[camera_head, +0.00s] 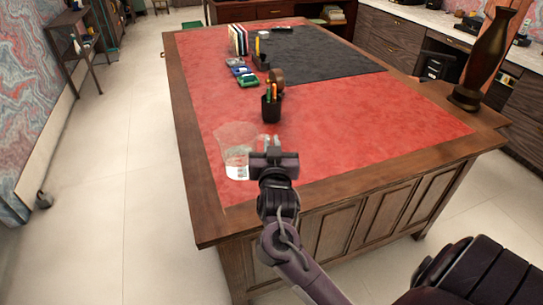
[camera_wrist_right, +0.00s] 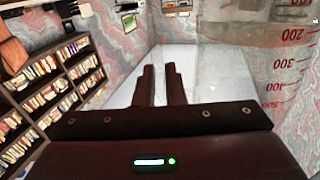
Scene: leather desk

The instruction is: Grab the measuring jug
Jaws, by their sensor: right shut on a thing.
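The clear measuring jug (camera_head: 235,150) is at the near left part of the desk's red leather top, upright. I cannot tell whether its base touches the leather. In the right wrist view its transparent wall with red marks (camera_wrist_right: 292,62) fills the upper right. My right gripper (camera_head: 271,143) is at the jug's right side, at the handle side, with its fingers nearly together. In the wrist view the dark fingers (camera_wrist_right: 160,85) stand close with a narrow gap; the clear part between them is hard to make out. My left gripper is not in view.
A black pen cup (camera_head: 271,109) stands just behind the gripper. A tall dark vase (camera_head: 487,60) stands at the right corner. The red leather (camera_head: 380,125) to the right is clear.

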